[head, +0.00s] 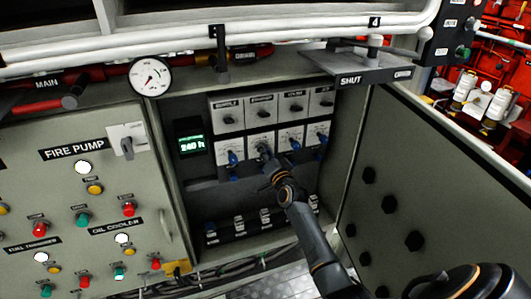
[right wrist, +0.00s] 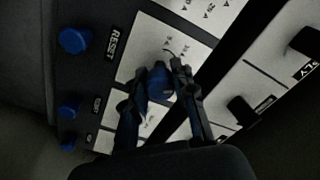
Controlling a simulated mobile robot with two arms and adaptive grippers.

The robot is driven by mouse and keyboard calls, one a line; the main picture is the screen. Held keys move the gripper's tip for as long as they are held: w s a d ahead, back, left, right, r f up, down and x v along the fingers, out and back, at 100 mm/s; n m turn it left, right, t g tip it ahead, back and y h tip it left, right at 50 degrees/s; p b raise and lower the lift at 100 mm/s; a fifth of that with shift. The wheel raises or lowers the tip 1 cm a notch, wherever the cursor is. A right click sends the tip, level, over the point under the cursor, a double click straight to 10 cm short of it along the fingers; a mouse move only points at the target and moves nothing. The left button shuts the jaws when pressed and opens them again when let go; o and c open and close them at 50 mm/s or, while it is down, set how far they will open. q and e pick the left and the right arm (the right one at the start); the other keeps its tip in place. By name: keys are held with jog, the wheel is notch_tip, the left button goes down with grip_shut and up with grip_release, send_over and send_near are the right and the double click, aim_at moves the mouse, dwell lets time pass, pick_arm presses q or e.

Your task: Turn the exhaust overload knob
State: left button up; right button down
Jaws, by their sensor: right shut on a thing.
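An open grey cabinet (head: 190,215) shows two rows of white-faced modules with dials. My right gripper (head: 268,160) reaches to the second module from the left in the lower row. In the right wrist view the gripper (right wrist: 158,82) is shut on a dark blue knob (right wrist: 158,88), with one finger on each side of it. The knob stands on a white scale plate (right wrist: 138,60) with small printed numbers. The name label of this knob cannot be read. My left gripper is not in view.
Blue reset knobs (right wrist: 75,40) lie close beside the gripper. An open cabinet door (head: 430,190) stands to the right of my arm. A shelf marked SHUT (head: 355,77) juts out above. The FIRE PUMP panel (head: 60,190) with coloured buttons is at the left.

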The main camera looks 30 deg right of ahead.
jog(key=shift+m, duration=0.6)
jog(key=c, duration=1.1)
grip_release()
jog(key=shift+o, duration=0.2)
jog(key=shift+s, duration=0.15)
jog(key=v, duration=1.1)
jog(key=shift+s, duration=0.4)
jog(key=shift+f, duration=0.1)
